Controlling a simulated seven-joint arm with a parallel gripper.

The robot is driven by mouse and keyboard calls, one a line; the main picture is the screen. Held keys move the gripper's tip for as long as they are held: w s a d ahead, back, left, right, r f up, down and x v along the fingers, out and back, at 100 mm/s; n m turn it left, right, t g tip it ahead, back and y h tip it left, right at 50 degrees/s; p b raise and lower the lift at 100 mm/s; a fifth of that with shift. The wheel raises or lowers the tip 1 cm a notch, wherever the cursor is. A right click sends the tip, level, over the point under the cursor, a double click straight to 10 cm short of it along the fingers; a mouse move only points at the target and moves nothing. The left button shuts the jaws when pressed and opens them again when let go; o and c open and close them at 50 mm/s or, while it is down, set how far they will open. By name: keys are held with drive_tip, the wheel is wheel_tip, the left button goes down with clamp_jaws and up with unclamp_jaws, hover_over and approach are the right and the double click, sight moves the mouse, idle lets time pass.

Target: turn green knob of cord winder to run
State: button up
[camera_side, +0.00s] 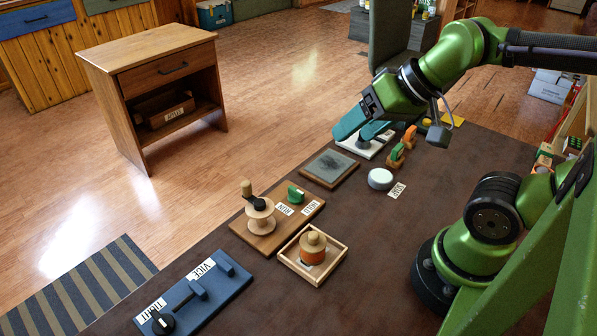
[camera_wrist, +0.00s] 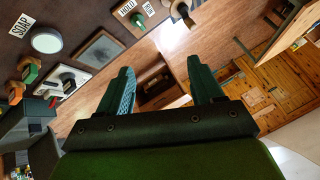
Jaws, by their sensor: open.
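The cord winder is a wooden board (camera_side: 268,237) on the dark workbench, with a pale spool (camera_side: 260,213) and crank at its left. Its green knob (camera_side: 295,194) stands at the back right of the board, beside a RUN label (camera_side: 284,208) and a HOLD label (camera_side: 309,207). The green knob also shows at the top of the wrist view (camera_wrist: 138,20). Which label the knob points at, I cannot tell. My gripper (camera_side: 358,131) is open and empty, raised above the bench, well right of and apart from the knob. Its two teal fingers show in the wrist view (camera_wrist: 161,76).
A slate in a wooden frame (camera_side: 329,168), a white round soap pad (camera_side: 381,179) and a white base (camera_side: 366,144) stand right of the winder.

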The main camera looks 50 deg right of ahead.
drive_tip(key=shift+a+f, duration=0.1)
drive_tip(key=shift+f, duration=0.05)
drive_tip(key=shift+c, duration=1.2)
drive_tip(key=w+f+g, duration=0.1)
drive_tip(key=w, duration=0.2)
drive_tip(key=w+f+n+g, duration=0.1)
drive_tip(key=w+g, duration=0.1)
drive_tip(key=w, duration=0.1)
drive_tip(key=w+a+f+n+g, duration=0.1)
drive_tip(key=w+f+g, duration=0.1)
drive_tip(key=w, duration=0.1)
drive_tip(key=shift+w+f, duration=0.1)
drive_tip(key=shift+w, duration=0.25)
drive_tip(key=shift+c, duration=1)
drive_tip(key=n+g+h, duration=0.2)
hover_over(296, 189)
drive_tip(key=shift+f, duration=0.6)
wheel_tip(296, 189, down, 16)
drive_tip(key=shift+f, duration=0.1)
clamp_jaws()
